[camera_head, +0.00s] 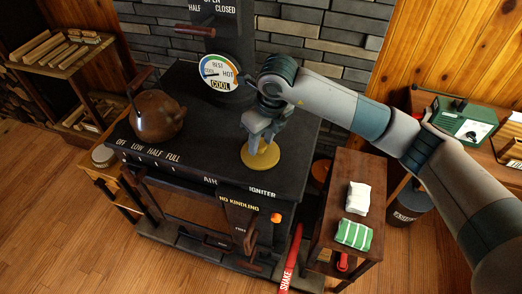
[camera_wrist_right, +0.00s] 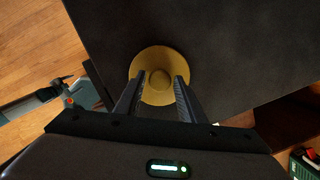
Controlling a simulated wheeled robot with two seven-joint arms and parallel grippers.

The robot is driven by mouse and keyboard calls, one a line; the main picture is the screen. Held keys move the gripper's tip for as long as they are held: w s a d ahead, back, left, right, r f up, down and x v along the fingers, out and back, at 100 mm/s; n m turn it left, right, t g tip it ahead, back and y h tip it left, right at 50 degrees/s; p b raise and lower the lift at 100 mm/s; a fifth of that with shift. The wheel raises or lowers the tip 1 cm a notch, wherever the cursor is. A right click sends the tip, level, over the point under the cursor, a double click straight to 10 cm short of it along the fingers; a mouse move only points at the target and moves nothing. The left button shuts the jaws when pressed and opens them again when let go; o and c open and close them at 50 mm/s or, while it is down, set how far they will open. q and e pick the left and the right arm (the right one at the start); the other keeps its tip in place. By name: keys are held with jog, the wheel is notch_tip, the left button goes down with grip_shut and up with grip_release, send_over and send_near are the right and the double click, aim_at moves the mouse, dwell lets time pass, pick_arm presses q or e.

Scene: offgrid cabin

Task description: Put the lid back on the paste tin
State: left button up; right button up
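A yellow round lid with a central knob (camera_head: 260,157) lies flat on the dark stove top near its right side. It also shows in the right wrist view (camera_wrist_right: 160,58). My right gripper (camera_head: 261,140) points down over it. In the wrist view its two fingers (camera_wrist_right: 160,82) are apart, one on each side of the knob, with slim gaps showing. A small round pale tin with a brownish top (camera_head: 103,156) stands on the ledge left of the stove; I cannot tell whether it is the paste tin. My left gripper (camera_wrist_right: 68,82) shows small in the wrist view, its fingers unclear.
A brown kettle (camera_head: 157,113) stands on the stove's left part. The stovepipe with a gauge (camera_head: 218,72) rises behind. The stove's front middle is clear.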

jog(key=c, duration=0.7)
jog(key=shift+r, duration=0.95)
jog(key=shift+r+p, duration=0.4)
jog(key=shift+r, duration=1.2)
